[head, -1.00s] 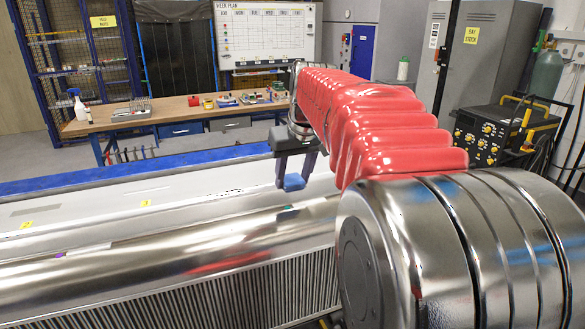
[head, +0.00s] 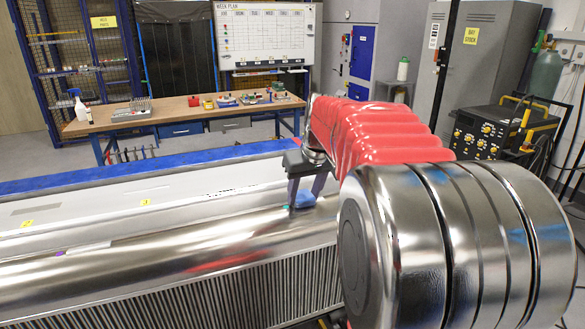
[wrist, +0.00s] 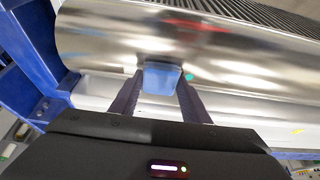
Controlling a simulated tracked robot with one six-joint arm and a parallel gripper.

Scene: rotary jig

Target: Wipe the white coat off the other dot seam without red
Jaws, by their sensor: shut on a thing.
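My gripper (head: 303,195) is shut on a blue wiping pad (wrist: 161,77), with one dark finger on each side. The pad is at the curved surface of the shiny metal cylinder (head: 190,235); whether it touches is hard to tell. In the wrist view, a small whitish patch (wrist: 130,62) shows left of the pad and a green dot (wrist: 189,77) just right of it. In the head view, a whitish strip (head: 88,248) lies on the cylinder at the left, with a purple dot (head: 60,253) at its end. The pad hides the surface behind it.
Yellow tags (head: 145,202) sit on the pale panel behind the cylinder. A blue beam (head: 130,175) runs behind that. Ribbed metal (head: 240,290) lies along the cylinder's near side. Red on the cylinder (head: 225,262) looks like my arm's reflection. A workbench (head: 180,112) stands further back.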

